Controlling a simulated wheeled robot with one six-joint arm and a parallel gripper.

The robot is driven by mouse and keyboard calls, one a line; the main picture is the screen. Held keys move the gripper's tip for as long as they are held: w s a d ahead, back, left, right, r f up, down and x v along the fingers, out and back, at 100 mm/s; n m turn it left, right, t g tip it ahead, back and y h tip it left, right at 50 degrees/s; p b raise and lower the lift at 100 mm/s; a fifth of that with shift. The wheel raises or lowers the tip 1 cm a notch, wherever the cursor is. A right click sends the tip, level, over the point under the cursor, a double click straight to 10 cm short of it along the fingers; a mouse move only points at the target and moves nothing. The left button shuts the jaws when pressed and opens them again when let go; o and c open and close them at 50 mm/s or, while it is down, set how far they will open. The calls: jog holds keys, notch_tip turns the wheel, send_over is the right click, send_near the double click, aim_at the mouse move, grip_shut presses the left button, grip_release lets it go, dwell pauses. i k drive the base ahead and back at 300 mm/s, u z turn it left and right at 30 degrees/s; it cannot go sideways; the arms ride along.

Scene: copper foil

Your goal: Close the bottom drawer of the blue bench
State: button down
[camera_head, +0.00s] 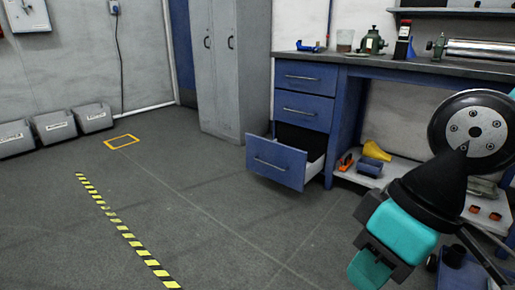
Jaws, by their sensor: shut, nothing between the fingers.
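The blue bench (340,105) stands at the right against the wall, with a column of three blue drawers at its left end. Its bottom drawer (277,163) is pulled well out, its grey bar handle facing the open floor and its dark inside showing behind the front. The middle drawer (303,110) and top drawer (305,77) sit flush. My gripper (384,252), teal and black, is at the lower right, shut and empty. It is nearer the camera and to the right of the open drawer, apart from it.
A low bench shelf (405,178) holds a yellow item (376,151) and other tools. Grey lockers (230,65) stand left of the bench. Grey bins (54,126) line the left wall. The floor (200,215) before the drawer is clear, with yellow-black tape (110,217) at left.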

aim_at(288, 165)
jog(key=u, duration=0.7)
jog(key=i, duration=0.7)
jog(key=u, duration=0.95)
jog(key=i, duration=2.15)
jog(key=z, duration=1.4)
jog(key=i, duration=0.65)
jog(key=z, duration=0.8)
